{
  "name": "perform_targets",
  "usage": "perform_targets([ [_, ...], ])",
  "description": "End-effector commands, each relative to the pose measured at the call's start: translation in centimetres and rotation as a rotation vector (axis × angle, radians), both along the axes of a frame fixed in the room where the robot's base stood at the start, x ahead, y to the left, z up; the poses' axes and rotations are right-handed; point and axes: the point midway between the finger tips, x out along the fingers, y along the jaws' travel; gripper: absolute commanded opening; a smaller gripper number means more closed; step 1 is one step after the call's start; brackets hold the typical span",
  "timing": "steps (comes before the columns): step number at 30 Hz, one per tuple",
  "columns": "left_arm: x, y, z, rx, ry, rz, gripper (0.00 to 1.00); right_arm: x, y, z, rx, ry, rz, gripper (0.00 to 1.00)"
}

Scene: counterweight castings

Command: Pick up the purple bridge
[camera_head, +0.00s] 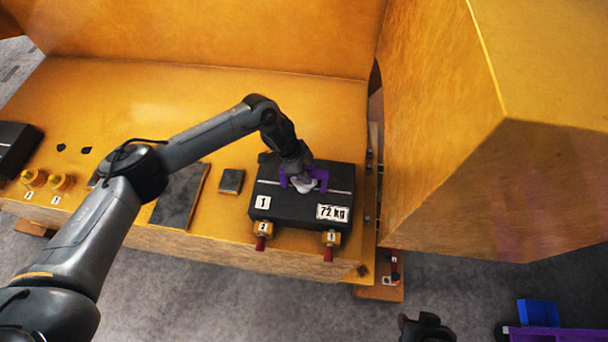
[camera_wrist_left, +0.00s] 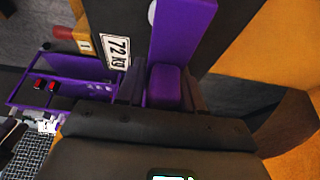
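The purple bridge (camera_head: 321,176) sits on top of the black casting (camera_head: 285,206), which has a "1" label and a "72 kg" label. My left gripper (camera_head: 302,183) comes down over the bridge and hides part of it. In the left wrist view, the bridge (camera_wrist_left: 182,30) runs up the picture, and its purple block (camera_wrist_left: 163,86) fills the space between my left fingers (camera_wrist_left: 163,92), with no clear gap on either side. Part of my right arm's end (camera_head: 426,328) shows at the bottom edge of the head view; its fingers cannot be made out.
The casting stands on a yellow ledge (camera_head: 120,110), with a yellow wall behind and a large yellow block (camera_head: 450,150) close on the right. Yellow cylinders with red ends (camera_head: 264,230) stand at the front edge. A purple tray (camera_head: 555,334) and blue bin (camera_head: 538,312) are lower right.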

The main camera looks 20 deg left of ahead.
Motion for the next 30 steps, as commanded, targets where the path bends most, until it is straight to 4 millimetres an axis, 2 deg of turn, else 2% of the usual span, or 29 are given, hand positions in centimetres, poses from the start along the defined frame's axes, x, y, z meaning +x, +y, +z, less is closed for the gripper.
perform_targets([
  [1, 0.0, 0.0, 0.0, 0.000, 0.000, 0.000, 0.17, 0.0, 0.0, 0.0, -0.001, 0.000, 0.001, 0.43],
  [4, 0.0, 0.0, 0.0, 0.000, 0.000, 0.000, 0.02, 0.0, -0.1, 0.0, -0.003, 0.000, 0.002, 0.43],
  [5, 0.0, 0.0, 0.0, 0.000, 0.000, 0.000, 0.00, 0.0, -0.1, 0.0, -0.004, 0.000, 0.003, 0.43],
  [13, 0.1, 0.0, 0.2, -0.002, -0.002, -0.001, 0.00, 0.0, -0.2, -0.1, -0.011, 0.000, 0.007, 0.43],
  [17, 0.1, -0.1, 1.0, -0.002, -0.004, 0.000, 0.00, 0.0, -0.2, -0.3, -0.010, -0.001, 0.006, 0.43],
  [30, 0.1, 0.0, 7.9, -0.002, -0.006, -0.001, 0.00, 0.0, -0.1, -1.8, -0.003, 0.000, 0.002, 0.43],
])
